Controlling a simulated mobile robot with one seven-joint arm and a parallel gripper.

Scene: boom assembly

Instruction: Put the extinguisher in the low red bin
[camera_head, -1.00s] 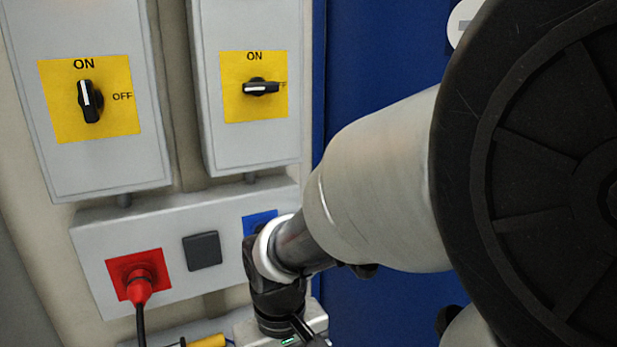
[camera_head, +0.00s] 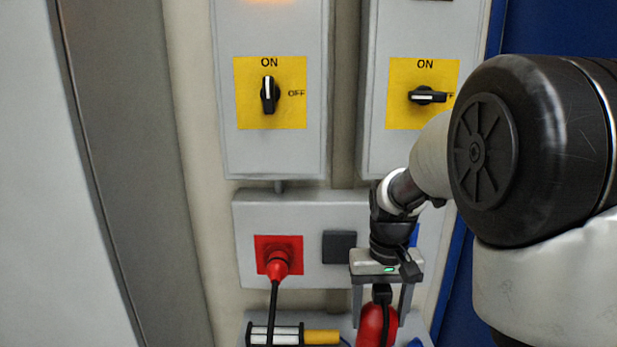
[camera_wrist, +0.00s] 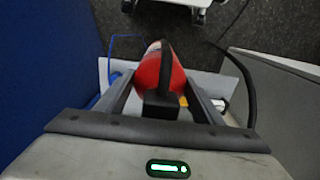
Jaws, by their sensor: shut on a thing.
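The red extinguisher (camera_head: 372,326) is at the bottom edge of the head view, with a black top. My gripper (camera_head: 382,303) points down and is shut on the extinguisher's black top, one finger on each side. The lower part of the extinguisher is cut off in the head view. In the wrist view the extinguisher (camera_wrist: 172,76) hangs between the fingers of my gripper (camera_wrist: 163,98), with a black part across it. No low red bin shows in either view.
A grey shelf (camera_head: 257,322) with yellow-and-white cylinders (camera_head: 322,337) is beside the extinguisher. Behind are two switch boxes (camera_head: 270,150), a socket panel (camera_head: 310,210) with a red plug (camera_head: 277,264), and a blue panel (camera_head: 535,28) right. A grey panel (camera_head: 60,200) stands left.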

